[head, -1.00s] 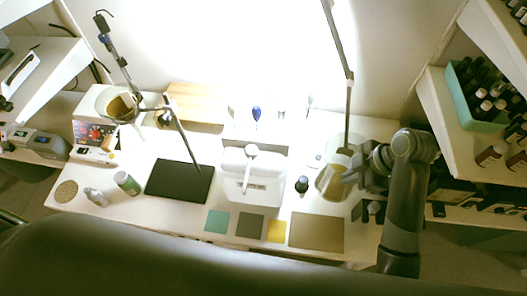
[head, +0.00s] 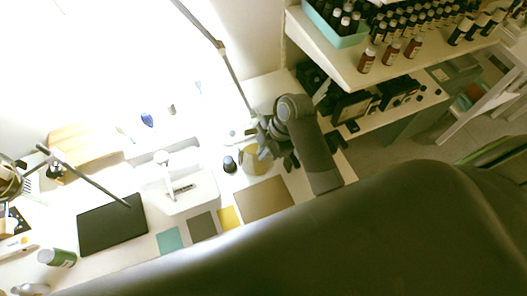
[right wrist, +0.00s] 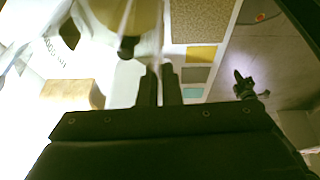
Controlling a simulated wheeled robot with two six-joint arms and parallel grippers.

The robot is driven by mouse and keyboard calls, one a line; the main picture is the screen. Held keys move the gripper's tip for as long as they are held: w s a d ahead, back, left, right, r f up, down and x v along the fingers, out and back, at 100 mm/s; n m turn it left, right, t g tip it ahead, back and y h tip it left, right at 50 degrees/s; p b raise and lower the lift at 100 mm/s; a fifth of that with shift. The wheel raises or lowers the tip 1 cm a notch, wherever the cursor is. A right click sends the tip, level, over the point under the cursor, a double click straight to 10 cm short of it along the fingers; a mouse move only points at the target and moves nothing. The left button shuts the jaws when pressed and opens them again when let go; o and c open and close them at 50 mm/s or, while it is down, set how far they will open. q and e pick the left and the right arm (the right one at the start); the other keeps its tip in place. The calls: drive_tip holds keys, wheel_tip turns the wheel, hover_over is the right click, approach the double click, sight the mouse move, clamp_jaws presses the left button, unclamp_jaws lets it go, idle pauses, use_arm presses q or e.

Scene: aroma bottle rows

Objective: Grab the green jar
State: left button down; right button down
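A small jar with a green body and pale lid (head: 57,257) lies or leans at the lower left of the white table in the head view, left of a black mat (head: 112,224). My right gripper (head: 264,146) is above the right part of the table, beside the lamp stand, far from the green jar. The green jar cannot be made out in the right wrist view.
A white device (head: 185,190) stands mid-table, with a small dark bottle (head: 229,164) to its right. Coloured squares (head: 203,225) and a tan mat (head: 265,199) lie along the front. A shelf (head: 350,65) at the right holds several bottles and a teal box (head: 340,38).

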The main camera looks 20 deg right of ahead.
drive_tip(key=shift+w+f, duration=0.15)
drive_tip(key=shift+f, duration=0.55)
drive_tip(key=c, duration=1.6)
unclamp_jaws()
